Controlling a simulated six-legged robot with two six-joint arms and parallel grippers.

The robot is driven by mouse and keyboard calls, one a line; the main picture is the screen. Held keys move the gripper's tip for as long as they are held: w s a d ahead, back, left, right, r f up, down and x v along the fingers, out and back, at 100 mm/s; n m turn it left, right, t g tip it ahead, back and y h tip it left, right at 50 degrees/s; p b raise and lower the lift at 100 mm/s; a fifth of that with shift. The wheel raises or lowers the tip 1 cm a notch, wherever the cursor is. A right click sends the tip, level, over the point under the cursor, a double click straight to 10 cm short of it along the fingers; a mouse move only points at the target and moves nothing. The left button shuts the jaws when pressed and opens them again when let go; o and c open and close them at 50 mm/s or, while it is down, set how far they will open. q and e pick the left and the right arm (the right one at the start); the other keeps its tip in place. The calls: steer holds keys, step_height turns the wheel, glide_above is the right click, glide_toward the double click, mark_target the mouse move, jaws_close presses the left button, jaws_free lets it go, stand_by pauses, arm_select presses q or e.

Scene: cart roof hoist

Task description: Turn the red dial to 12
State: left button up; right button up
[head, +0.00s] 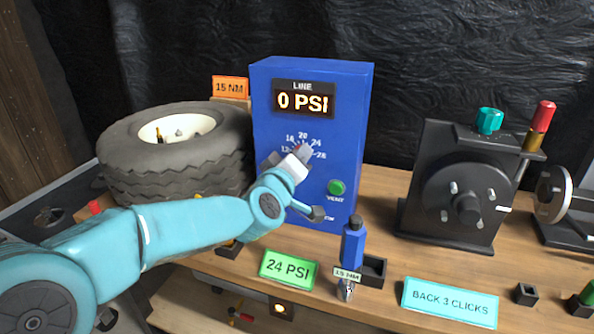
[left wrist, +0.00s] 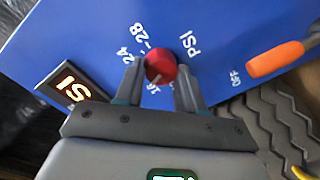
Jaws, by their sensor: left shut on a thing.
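The blue panel box (head: 310,180) stands upright on the bench with a lit display (head: 303,100) reading 0 PSI. Below it a ring of numbers shows, including 16, 20, 24 and 28. The red dial (left wrist: 160,67) is round and sits between both fingers of my left gripper (left wrist: 160,84) in the left wrist view. The left gripper is shut on it. In the head view my left gripper (head: 300,154) covers most of the dial, and I cannot tell which number its pointer faces. My right gripper is not in view.
A tyre (head: 175,155) lies left of the box. A green button (head: 337,187) is low on the box. An orange handle (left wrist: 275,59) is by OFF. A blue tool (head: 352,243) and a green 24 PSI card (head: 289,269) stand in front. A black device (head: 462,190) stands right.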

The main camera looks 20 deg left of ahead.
arm_select(q)
steer(key=shift+a+f+n+h+b, duration=0.1)
steer(key=shift+n+h+b, duration=0.3)
steer(key=shift+n+b, duration=2.35)
steer(key=shift+a+n+h+b, duration=0.1)
steer(key=shift+n+h+b, duration=0.3)
steer(key=shift+n+b, duration=2.35)
steer(key=shift+n+p, duration=0.9)
steer(key=shift+n, duration=0.1)
steer(key=o, duration=1)
steer(key=shift+o, duration=0.2)
steer(key=s+a+p, duration=0.1)
steer(key=s, duration=1.5)
steer(key=shift+s+a+r, duration=0.15)
steer(key=shift+r, duration=0.25)
